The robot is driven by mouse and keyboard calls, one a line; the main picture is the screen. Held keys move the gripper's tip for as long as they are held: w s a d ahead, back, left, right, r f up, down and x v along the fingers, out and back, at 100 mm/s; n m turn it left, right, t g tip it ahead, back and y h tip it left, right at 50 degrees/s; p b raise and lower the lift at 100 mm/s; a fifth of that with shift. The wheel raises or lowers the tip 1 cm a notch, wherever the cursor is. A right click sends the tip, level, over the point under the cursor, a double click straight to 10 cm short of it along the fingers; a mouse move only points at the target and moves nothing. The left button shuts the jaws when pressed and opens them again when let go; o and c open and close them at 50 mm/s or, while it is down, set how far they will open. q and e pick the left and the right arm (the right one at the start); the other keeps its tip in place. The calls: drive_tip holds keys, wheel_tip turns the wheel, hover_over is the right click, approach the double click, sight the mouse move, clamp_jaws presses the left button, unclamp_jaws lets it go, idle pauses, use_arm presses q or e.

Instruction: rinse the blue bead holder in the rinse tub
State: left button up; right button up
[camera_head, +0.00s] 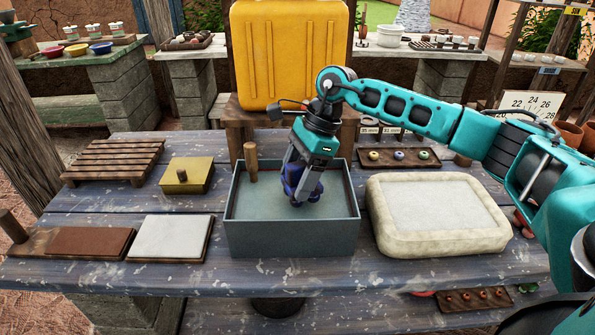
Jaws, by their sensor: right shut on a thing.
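The rinse tub (291,239) is a grey-blue open box in the middle of the table. My right gripper (304,184) reaches down into the tub from above. It is shut on the blue bead holder (292,183), a dark blue piece mostly covered by the fingers. The holder is inside the tub's walls, near or at the pale water surface; I cannot tell how deep it sits. My left gripper is not in view.
A wooden-handled tool (251,162) stands in the tub's back left. A padded cream tray (437,214) stands right of the tub. A yellow block (188,178), a white pad (171,236) and a slatted rack (113,161) lie left. A yellow container (289,55) stands behind.

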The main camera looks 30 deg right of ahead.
wheel_tip(320, 180, down, 2)
drive_tip(key=shift+f+b, duration=0.1)
drive_tip(key=shift+b, duration=0.55)
wheel_tip(320, 180, down, 3)
drive_tip(key=shift+f+b, duration=0.2)
drive_tip(key=shift+b, duration=1.05)
drive_tip(key=shift+f+b, duration=0.5)
drive_tip(key=shift+f, duration=0.15)
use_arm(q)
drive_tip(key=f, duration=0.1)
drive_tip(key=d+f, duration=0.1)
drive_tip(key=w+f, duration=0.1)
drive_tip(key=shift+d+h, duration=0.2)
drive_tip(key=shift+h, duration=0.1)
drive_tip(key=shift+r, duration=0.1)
use_arm(e)
drive_tip(key=shift+r, duration=0.3)
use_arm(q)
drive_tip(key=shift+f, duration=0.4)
use_arm(e)
drive_tip(key=shift+f, duration=0.3)
